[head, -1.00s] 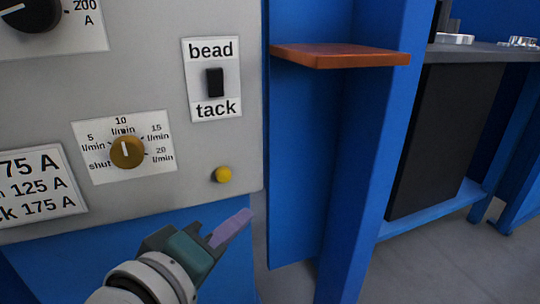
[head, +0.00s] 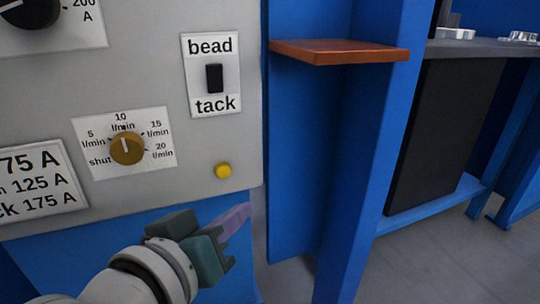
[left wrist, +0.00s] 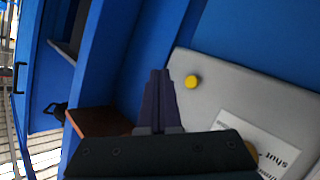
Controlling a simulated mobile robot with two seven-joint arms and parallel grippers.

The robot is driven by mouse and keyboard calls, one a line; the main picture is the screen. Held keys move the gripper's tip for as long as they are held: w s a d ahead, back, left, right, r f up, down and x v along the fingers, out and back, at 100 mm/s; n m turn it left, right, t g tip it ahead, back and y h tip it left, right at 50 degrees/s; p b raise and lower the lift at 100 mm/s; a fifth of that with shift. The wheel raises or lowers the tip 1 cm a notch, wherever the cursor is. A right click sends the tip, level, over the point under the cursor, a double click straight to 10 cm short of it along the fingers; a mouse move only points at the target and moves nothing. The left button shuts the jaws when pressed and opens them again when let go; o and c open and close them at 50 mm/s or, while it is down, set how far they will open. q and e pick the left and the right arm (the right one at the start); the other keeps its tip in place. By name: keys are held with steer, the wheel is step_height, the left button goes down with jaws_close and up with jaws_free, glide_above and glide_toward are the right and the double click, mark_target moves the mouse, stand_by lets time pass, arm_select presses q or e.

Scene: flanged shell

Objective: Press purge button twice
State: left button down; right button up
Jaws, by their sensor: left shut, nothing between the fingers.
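The yellow purge button (head: 223,171) is a small round knob near the lower right corner of the grey panel (head: 200,140). It also shows in the left wrist view (left wrist: 192,81), just right of my fingertips. My left gripper (head: 238,216) is in the head view below the button, its purple fingers together and empty, pointing up and right. In the left wrist view the shut fingers (left wrist: 158,75) stand apart from the button. Whether the button is pressed in cannot be told. My right gripper is not in view.
The panel carries a brass flow knob (head: 127,148), a bead/tack switch (head: 215,78) and a black dial (head: 30,12). A reddish-brown shelf (head: 340,52) juts from the blue frame right of the panel. Open floor (head: 440,250) shows at lower right.

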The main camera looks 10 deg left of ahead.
mark_target(231, 173)
arm_select(q)
steer(key=shift+w+a+b, duration=0.4)
steer(key=shift+w+a, duration=0.25)
steer(key=shift+w, duration=0.3)
steer(key=shift+w+a+b, duration=0.35)
steer(key=shift+w+a, duration=0.3)
steer(key=shift+w, duration=0.35)
steer(key=shift+w+a+b, duration=0.4)
steer(key=shift+w+a, duration=0.25)
steer(key=shift+w, duration=0.3)
steer(key=shift+w+a, duration=0.1)
steer(key=shift+w+a, duration=0.15)
steer(key=shift+w, duration=0.1)
steer(key=shift+w+a, duration=0.3)
steer(key=shift+w, duration=0.1)
stand_by(0.6)
stand_by(0.3)
steer(key=shift+s+d+p, duration=0.55)
steer(key=shift+s+p, duration=0.2)
steer(key=shift+p, duration=0.05)
